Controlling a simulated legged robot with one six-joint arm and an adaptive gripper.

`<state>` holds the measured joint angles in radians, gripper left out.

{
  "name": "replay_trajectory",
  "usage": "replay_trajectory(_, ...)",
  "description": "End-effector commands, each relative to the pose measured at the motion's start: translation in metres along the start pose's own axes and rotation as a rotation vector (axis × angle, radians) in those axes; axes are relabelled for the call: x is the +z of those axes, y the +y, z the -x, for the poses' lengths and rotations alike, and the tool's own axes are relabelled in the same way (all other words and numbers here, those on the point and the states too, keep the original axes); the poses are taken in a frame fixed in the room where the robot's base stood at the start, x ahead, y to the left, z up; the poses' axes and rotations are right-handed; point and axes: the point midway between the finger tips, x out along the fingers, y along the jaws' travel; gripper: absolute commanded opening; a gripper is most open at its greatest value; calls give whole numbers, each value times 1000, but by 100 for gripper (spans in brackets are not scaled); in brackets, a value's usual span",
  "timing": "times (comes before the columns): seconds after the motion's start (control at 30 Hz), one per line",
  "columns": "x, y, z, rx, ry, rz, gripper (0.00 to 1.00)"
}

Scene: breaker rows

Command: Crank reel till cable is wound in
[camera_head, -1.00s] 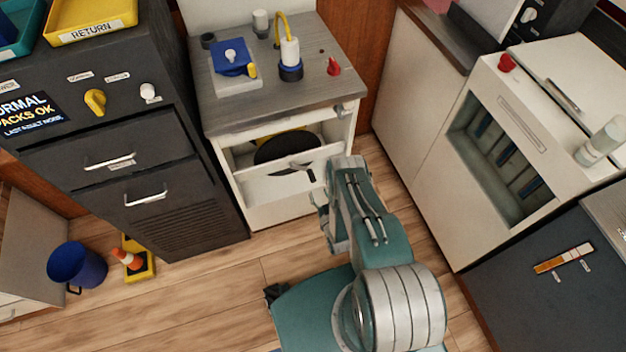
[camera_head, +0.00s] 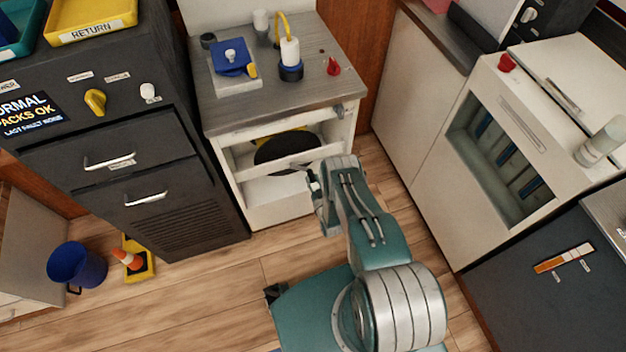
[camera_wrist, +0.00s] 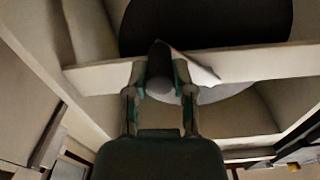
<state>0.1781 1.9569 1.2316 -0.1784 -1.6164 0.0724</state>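The reel (camera_head: 287,152) is a dark disc in the open bay of the white cabinet, behind a pale crossbar; its upper part also fills the top of the wrist view (camera_wrist: 205,22). A bit of yellow (camera_head: 293,134) shows at its upper edge. The crank handle (camera_wrist: 160,62) is a dark grey cylinder in the wrist view, with a pale crank arm (camera_wrist: 195,68) running off to the right. My gripper (camera_wrist: 160,80) has one finger on each side of the handle and looks closed on it. In the head view my gripper (camera_head: 314,185) is at the bay's right side.
The cabinet top (camera_head: 225,113) carries a blue box, a yellow cable in a white-and-blue fitting, and a red knob. A dark drawer unit (camera_head: 105,180) stands left, a white battery cabinet (camera_head: 490,110) right. A blue bucket (camera_head: 77,265) and small cone are on the floor.

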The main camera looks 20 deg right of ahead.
Motion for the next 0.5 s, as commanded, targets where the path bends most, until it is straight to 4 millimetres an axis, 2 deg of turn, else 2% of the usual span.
replay_trajectory(0.27, 0, -1, -1, 0, 2, -17, 0)
replay_trajectory(0.5, 7, -6, -1, -1, 2, -122, 0)
